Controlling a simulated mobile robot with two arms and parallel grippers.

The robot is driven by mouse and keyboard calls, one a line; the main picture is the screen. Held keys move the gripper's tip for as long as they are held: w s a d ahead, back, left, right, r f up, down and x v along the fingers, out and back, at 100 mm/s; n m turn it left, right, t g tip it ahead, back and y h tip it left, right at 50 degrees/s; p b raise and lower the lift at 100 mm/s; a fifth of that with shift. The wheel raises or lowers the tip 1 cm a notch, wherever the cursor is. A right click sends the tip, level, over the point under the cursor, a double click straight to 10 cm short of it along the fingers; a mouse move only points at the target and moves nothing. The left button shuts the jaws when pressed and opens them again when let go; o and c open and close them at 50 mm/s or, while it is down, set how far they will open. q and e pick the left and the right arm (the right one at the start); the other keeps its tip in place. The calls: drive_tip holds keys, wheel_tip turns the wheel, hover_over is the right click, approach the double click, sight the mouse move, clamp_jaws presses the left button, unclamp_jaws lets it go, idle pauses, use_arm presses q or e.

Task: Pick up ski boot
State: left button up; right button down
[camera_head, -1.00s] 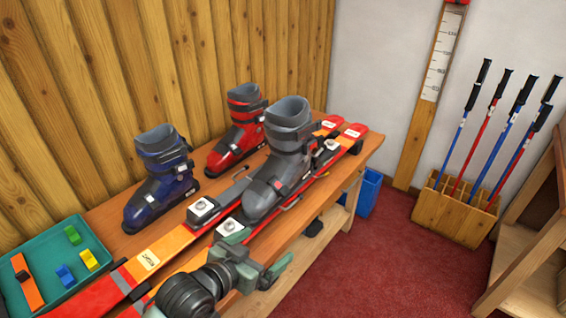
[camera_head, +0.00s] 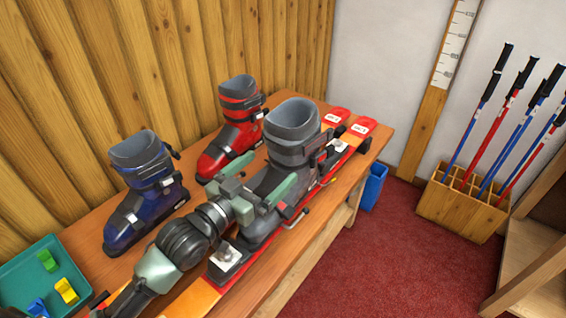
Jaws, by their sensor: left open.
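A grey ski boot (camera_head: 288,145) stands upright on the skis on the bench, its toe toward the lower left. A blue ski boot (camera_head: 142,192) and a red ski boot (camera_head: 238,122) stand on the bench behind it, by the wooden wall. My left gripper (camera_head: 272,168) is open at the front of the grey boot, with one green finger on each side of its instep. I cannot tell whether the fingers touch the boot. The gripper and arm hide part of the boot's toe and the skis. My right gripper is not in view.
Red and orange skis (camera_head: 337,165) with bindings lie along the wooden bench (camera_head: 318,240). A teal tray (camera_head: 22,283) with small coloured blocks is at the left. A blue bin (camera_head: 373,188) and a wooden pole rack (camera_head: 460,208) stand on the red floor.

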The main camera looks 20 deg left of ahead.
sight(278, 164)
use_arm(q)
drive_tip(key=shift+w+d+r, duration=0.15)
drive_tip(key=shift+w+d, duration=0.6)
drive_tip(key=shift+w, duration=0.3)
drive_tip(key=x, duration=0.3)
drive_tip(key=shift+w+f+p, duration=0.3)
drive_tip(key=shift+w+p, duration=0.05)
drive_tip(key=shift+p, duration=0.05)
drive_tip(key=shift+w+d, duration=0.15)
drive_tip(key=shift+w, duration=0.15)
drive_tip(key=c, duration=1.6)
drive_tip(key=shift+r, duration=0.2)
drive_tip(key=shift+c, duration=1)
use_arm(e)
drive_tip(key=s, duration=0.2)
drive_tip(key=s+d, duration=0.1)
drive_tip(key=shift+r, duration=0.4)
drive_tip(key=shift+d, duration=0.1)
